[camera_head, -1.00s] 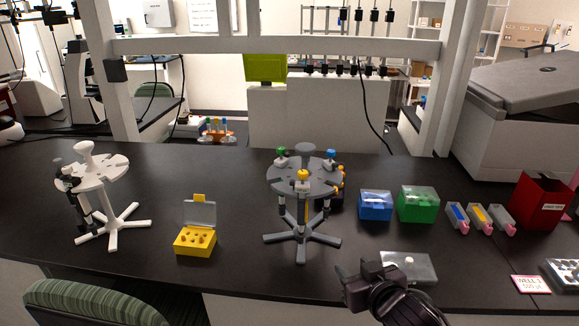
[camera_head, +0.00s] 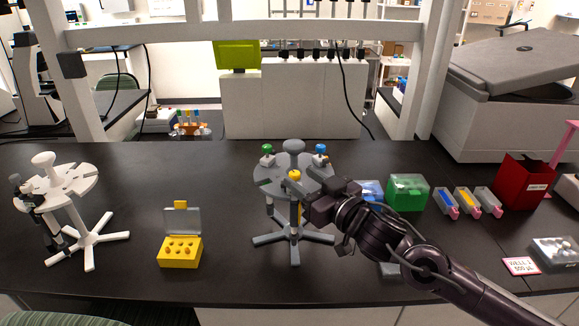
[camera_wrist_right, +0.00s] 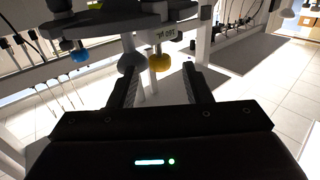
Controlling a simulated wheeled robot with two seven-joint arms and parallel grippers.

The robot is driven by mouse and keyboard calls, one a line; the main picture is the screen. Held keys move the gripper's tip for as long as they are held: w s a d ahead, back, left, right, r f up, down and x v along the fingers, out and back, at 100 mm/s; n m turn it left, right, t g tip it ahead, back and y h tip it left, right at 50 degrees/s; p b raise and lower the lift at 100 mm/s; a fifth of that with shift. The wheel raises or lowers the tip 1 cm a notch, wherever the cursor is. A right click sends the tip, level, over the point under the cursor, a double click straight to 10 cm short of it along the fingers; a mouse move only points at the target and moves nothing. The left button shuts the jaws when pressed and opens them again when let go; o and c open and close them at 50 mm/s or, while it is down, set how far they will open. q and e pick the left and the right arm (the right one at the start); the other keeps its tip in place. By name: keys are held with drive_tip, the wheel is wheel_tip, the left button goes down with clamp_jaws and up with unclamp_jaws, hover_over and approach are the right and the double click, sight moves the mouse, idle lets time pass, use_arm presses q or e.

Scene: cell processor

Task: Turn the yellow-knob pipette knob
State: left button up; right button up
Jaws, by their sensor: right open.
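The yellow-knob pipette (camera_head: 294,175) hangs at the front of the grey carousel stand (camera_head: 262,178), its knob on top. My right gripper (camera_head: 298,193) is open at the front right of the stand, close to the yellow knob. In the right wrist view the yellow knob (camera_wrist_right: 159,62) appears between the two fingertips (camera_wrist_right: 161,70), nearer the middle than either finger; contact is not visible. A blue-knob pipette (camera_head: 320,150) and a green-knob pipette (camera_head: 267,150) hang on the same stand. My left gripper is out of view.
A white stand (camera_head: 75,185) with a dark pipette is at left. A yellow tip box (camera_head: 180,252) lies open between the stands. Blue (camera_head: 370,188) and green (camera_head: 408,192) boxes and a red bin (camera_head: 522,185) are at right. The front bench between the yellow box and carousel is clear.

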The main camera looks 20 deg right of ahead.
sight(291, 171)
drive_tip(key=p+x, duration=0.1)
drive_tip(key=x, duration=0.4)
drive_tip(key=shift+w, duration=0.1)
drive_tip(key=shift+w+f, duration=0.1)
clamp_jaws()
